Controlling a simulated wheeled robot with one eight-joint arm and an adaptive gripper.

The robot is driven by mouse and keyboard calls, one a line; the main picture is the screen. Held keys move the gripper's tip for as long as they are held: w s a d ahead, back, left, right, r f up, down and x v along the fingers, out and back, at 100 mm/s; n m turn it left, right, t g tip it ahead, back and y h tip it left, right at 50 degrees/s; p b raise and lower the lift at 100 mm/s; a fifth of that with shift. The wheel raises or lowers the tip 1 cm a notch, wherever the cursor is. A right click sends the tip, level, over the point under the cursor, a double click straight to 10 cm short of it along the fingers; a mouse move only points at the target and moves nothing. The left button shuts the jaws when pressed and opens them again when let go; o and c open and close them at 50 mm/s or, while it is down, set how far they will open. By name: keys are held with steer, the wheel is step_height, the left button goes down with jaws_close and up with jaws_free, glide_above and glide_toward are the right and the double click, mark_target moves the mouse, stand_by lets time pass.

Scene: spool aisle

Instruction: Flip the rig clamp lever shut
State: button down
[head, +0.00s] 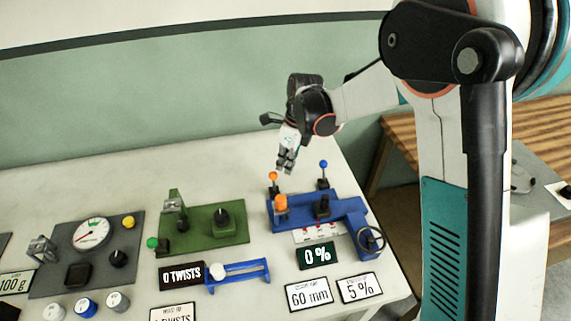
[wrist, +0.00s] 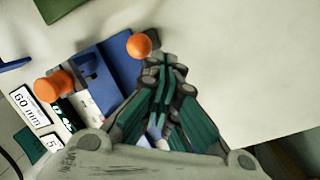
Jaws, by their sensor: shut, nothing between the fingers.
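The blue rig (head: 348,206) stands on the white bench and carries two upright levers at its back edge. One lever has an orange ball (head: 273,176), the other a blue ball (head: 323,164); I cannot tell by looking which is the clamp lever. My gripper (head: 286,168) is shut and empty, pointing down just above and beside the orange-ball lever. In the wrist view, the orange ball (wrist: 139,45) lies just left of my shut fingertips (wrist: 163,66); whether they touch is unclear. The ball hides its own stem there. The blue-ball lever is hidden in the wrist view.
An orange cylinder (head: 281,203), a black block (head: 322,206) and a handwheel (head: 370,239) sit on the rig. A "0 %" display (head: 318,255) is in front. A green rig (head: 205,229) stands left. Bare bench lies behind the rig.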

steer(key=shift+r, duration=0.1)
stand_by(0.7)
steer(key=shift+r+p, duration=0.45)
steer(key=shift+r, duration=0.25)
